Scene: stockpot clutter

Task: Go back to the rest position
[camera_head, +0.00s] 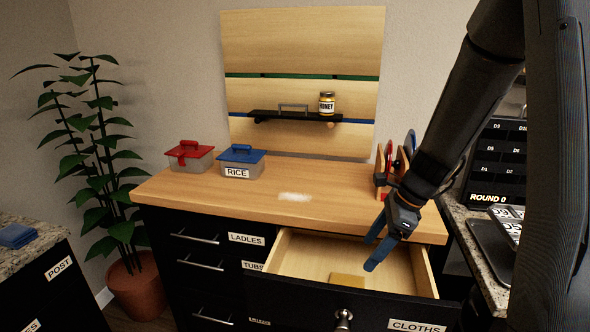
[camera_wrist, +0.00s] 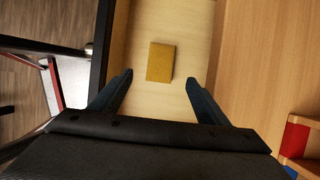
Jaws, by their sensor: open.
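My gripper (camera_head: 377,249) is open and empty, its blue fingers pointing down over the pulled-out drawer (camera_head: 433,277) labelled CLOTHS. In the wrist view my gripper (camera_wrist: 158,92) shows two spread fingers with nothing between them. A yellow block or sponge (camera_wrist: 160,62) lies flat on the drawer floor, below and apart from the fingertips. It also shows partly behind the drawer front in the head view (camera_head: 346,280).
The wooden counter (camera_head: 200,196) carries a red-lidded box (camera_head: 189,156), a blue-lidded RICE box (camera_head: 241,162) and a white powdery patch (camera_head: 295,197). A rack (camera_head: 382,170) stands close to my arm. A honey jar (camera_head: 327,104) sits on a wall shelf (camera_head: 285,116).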

